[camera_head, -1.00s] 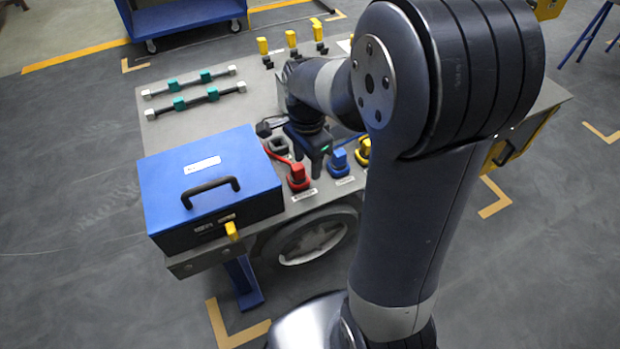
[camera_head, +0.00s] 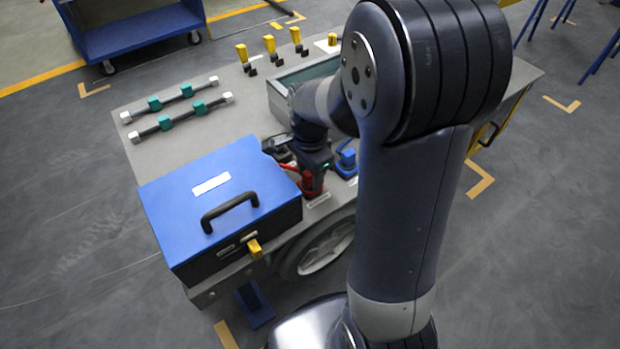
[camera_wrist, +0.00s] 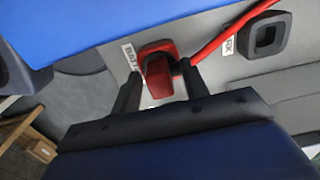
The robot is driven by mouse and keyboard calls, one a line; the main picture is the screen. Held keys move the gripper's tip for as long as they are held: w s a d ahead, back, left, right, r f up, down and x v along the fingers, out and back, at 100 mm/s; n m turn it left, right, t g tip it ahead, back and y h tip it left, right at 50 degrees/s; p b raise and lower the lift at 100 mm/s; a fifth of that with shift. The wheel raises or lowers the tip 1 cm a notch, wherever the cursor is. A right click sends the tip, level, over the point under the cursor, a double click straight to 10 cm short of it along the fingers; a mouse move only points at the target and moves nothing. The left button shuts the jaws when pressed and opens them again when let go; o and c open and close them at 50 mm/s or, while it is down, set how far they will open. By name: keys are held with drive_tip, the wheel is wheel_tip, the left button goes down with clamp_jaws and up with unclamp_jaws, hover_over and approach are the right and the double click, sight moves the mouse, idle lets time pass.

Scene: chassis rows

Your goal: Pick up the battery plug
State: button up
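The red battery plug (camera_wrist: 158,72) sits on the grey cart top beside a partly covered label (camera_wrist: 131,55) that begins "BAT". A red cable (camera_wrist: 232,32) runs from it to the upper right in the wrist view. My gripper (camera_wrist: 160,75) is open, with one finger on each side of the plug; I cannot tell whether they touch it. In the head view, my gripper (camera_head: 317,168) covers much of the red plug (camera_head: 310,187).
A blue case (camera_head: 215,190) with a black handle stands close to the left of the plug. A blue plug (camera_head: 347,162) is close on the right. An empty black socket (camera_wrist: 268,36) is nearby. Two rods with teal clamps (camera_head: 180,105) lie at the back left.

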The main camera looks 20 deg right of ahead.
clamp_jaws()
drive_tip(key=shift+r, duration=0.1)
